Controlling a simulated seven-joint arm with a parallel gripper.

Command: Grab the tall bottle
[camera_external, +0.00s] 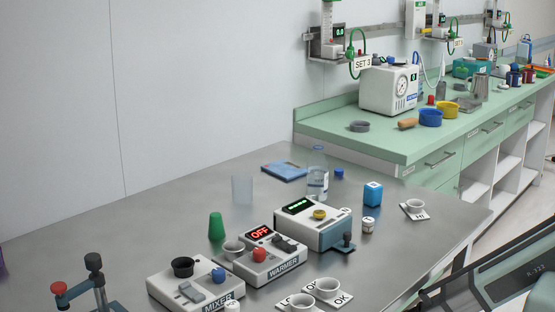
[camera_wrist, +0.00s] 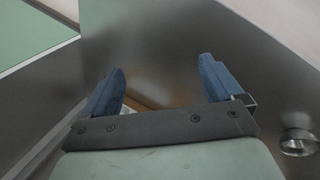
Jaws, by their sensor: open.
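The tall bottle (camera_external: 317,174) is clear with a blue cap and stands upright near the back edge of the steel table in the external view. I cannot make it out in the wrist view. My gripper (camera_wrist: 162,70) shows in the wrist view with its two blue fingers spread apart. Nothing is held between the fingers, and a bare grey surface lies beyond them. Its distance from the bottle cannot be told from these frames.
Near the bottle are a frosted cup (camera_external: 242,190), a blue tray (camera_external: 284,171), a boxed device (camera_external: 313,222) and a blue cube (camera_external: 373,193). A warmer (camera_external: 270,262) and mixer (camera_external: 195,285) stand in front. A metal cup (camera_wrist: 298,142) shows in the wrist view.

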